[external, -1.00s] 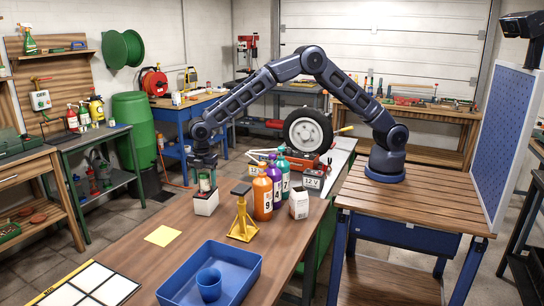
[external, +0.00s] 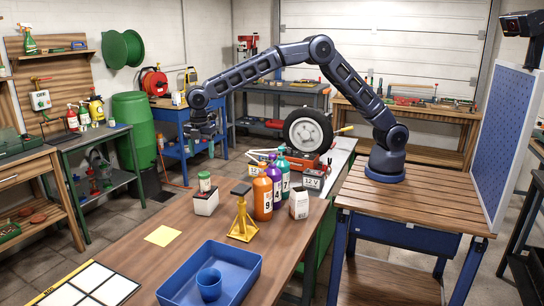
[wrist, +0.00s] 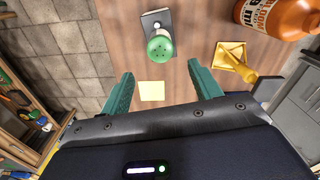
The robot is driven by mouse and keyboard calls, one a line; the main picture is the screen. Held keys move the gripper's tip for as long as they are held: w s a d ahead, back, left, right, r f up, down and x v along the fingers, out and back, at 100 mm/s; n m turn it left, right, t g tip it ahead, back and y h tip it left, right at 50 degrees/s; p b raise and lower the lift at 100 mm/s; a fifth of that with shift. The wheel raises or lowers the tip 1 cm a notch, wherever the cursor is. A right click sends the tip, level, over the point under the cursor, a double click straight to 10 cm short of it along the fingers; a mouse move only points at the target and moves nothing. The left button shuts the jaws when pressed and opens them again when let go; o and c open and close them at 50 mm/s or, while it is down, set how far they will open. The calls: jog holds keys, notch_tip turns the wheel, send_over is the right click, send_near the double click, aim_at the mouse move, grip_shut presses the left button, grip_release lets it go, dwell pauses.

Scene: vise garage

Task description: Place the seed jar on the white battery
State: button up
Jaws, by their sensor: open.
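The seed jar (external: 204,181) is a small clear jar with a green lid. It stands upright on top of the white battery (external: 207,204), near the far left edge of the wooden workbench. In the wrist view the jar's green perforated lid (wrist: 161,47) shows from above, with the battery (wrist: 150,20) partly hidden under it. My gripper (external: 203,137) is raised above the jar, clear of it. Its two green fingers (wrist: 155,88) are spread apart with nothing between them.
A yellow jack stand (external: 242,218), an orange bottle (external: 262,196), other numbered bottles and a small white carton (external: 299,203) stand right of the battery. A yellow note (external: 163,235) lies flat in front. A blue tray (external: 240,262) holds a blue cup (external: 209,284).

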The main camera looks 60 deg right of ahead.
jog(key=s+d+r+m+t, duration=0.1)
jog(key=s+d+r+m, duration=0.25)
jog(key=d+r, duration=0.85)
jog(key=s+d+r+m+t, duration=0.1)
jog(key=s+d+r+m, duration=0.45)
jog(key=d, duration=1.05)
jog(key=s+d+r+m, duration=0.2)
jog(key=s+d+r, duration=0.1)
jog(key=s+d, duration=0.3)
jog(key=s+d+r+m, duration=0.1)
jog(key=s+d+r, duration=0.25)
jog(key=d, duration=0.55)
jog(key=s+d+f+m+t, duration=0.1)
jog(key=s+d+f+m, duration=0.3)
jog(key=s+d, duration=0.3)
jog(key=s+d+f+m+t, duration=0.1)
jog(key=s+d+f+m, duration=0.3)
jog(key=s, duration=1.1)
jog(key=d, duration=0.3)
jog(key=shift+s+t, duration=0.3)
